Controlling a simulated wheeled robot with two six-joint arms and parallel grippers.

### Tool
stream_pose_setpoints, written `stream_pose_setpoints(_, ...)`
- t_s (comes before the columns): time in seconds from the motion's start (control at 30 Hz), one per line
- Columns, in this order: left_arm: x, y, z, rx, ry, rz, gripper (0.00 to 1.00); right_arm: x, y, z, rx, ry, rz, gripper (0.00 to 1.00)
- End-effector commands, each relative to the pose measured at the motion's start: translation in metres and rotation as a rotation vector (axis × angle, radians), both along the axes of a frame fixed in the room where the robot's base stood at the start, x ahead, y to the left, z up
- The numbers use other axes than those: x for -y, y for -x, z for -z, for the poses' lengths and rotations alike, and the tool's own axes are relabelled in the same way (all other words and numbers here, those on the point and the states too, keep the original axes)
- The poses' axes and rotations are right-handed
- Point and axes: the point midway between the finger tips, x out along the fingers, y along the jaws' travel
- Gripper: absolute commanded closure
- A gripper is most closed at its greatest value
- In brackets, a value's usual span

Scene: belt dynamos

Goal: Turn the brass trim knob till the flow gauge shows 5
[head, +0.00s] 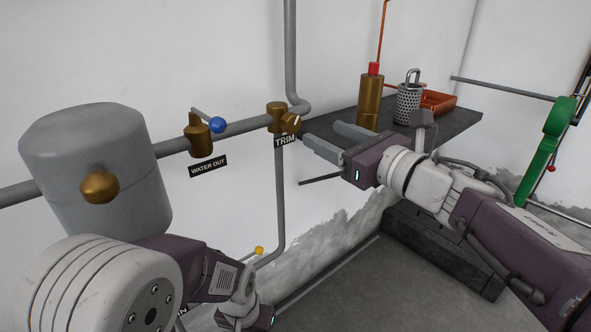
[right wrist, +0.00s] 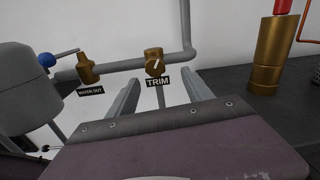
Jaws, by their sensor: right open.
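The brass trim knob (head: 291,123) is on a brass body on the grey wall pipe, above a black TRIM label (head: 285,141). In the right wrist view the knob (right wrist: 155,67) faces me, with a pale pointer line tilted up and slightly right. My right gripper (head: 321,131) is open and empty, its two fingers pointing at the wall just right of the knob in the head view. In the right wrist view the knob shows between the fingers, apart from them. My left gripper (head: 262,318) is at the bottom edge, its fingers out of sight. No gauge face shows.
Left of the knob is a WATER OUT valve (head: 199,136) with a blue-ended lever, then a grey tank (head: 95,165). A dark shelf (head: 440,130) at right bears a brass cylinder (head: 369,103), a perforated canister (head: 408,104) and an orange tray (head: 438,101).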

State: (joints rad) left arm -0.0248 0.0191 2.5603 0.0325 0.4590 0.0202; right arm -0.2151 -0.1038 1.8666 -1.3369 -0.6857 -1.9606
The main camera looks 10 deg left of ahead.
Motion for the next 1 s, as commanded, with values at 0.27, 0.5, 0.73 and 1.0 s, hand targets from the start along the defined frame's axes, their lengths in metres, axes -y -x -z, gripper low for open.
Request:
stream_pose_setpoints(0.27, 0.0, 0.0, 0.011, 0.001, 0.0, 0.0, 1.0, -0.009, 0.006, 0.004, 0.055, 0.039, -0.034, 0.41)
stream_pose_setpoints(0.5, 0.0, 0.0, 0.015, 0.001, 0.0, 0.0, 1.0, -0.044, -0.021, 0.006, 0.051, 0.037, -0.035, 0.41)
stream_pose_setpoints(0.73, 0.0, 0.0, 0.014, 0.001, 0.0, 0.0, 1.0, -0.073, -0.045, 0.005, 0.05, 0.036, -0.033, 0.41)
stream_pose_setpoints(1.0, 0.0, 0.0, 0.014, 0.001, 0.0, 0.0, 1.0, -0.078, -0.049, 0.005, 0.05, 0.035, -0.03, 0.41)
